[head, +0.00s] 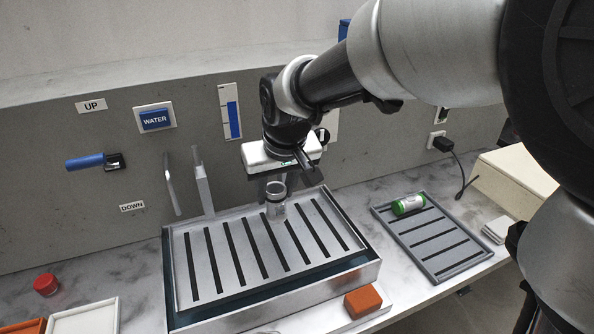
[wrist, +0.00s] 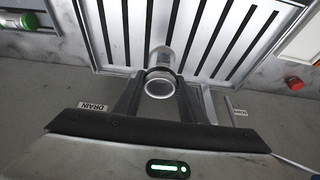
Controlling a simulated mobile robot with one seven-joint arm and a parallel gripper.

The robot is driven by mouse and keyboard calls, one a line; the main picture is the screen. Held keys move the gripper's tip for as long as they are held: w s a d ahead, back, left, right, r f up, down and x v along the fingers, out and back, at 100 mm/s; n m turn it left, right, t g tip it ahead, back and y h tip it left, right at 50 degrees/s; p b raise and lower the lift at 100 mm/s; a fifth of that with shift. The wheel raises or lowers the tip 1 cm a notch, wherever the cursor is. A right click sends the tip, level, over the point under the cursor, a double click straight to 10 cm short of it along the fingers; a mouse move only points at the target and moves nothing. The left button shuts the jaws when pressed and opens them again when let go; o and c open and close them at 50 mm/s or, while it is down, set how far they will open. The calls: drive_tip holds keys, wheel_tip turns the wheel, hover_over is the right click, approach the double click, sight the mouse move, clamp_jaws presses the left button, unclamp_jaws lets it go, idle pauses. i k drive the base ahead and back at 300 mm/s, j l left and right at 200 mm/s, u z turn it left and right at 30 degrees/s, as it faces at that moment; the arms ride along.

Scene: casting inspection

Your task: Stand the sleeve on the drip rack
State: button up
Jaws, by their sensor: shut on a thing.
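A grey metal sleeve (head: 276,208) is upright between the fingers of my gripper (head: 277,182), over the slotted grate of the sink (head: 205,262). In the wrist view the open round end of the sleeve (wrist: 160,87) faces the camera, with a dark finger on each side. My gripper (wrist: 161,78) is shut on it. I cannot tell whether its lower end touches the grate. The drip rack (head: 452,262), a grey slotted tray, lies on the counter to the right. A green and white cylinder (head: 408,204) lies on its side at the rack's back edge.
An orange block (head: 362,301) sits at the sink's front right. A red cap (head: 46,284) and shallow trays are at the left. A blue-handled lever (head: 88,161) and a WATER button (head: 155,119) are on the back wall. A cream box (head: 512,180) stands right of the rack.

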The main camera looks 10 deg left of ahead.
sight(443, 246)
drive_tip(key=i+l, duration=0.1)
drive_tip(key=l, duration=0.3)
drive_tip(key=i+l, duration=0.15)
drive_tip(key=l, duration=0.25)
drive_tip(key=i+l, duration=0.1)
drive_tip(key=l, duration=0.3)
drive_tip(key=i+l, duration=0.1)
drive_tip(key=l, duration=0.35)
drive_tip(key=i+l, duration=0.15)
drive_tip(key=l, duration=0.25)
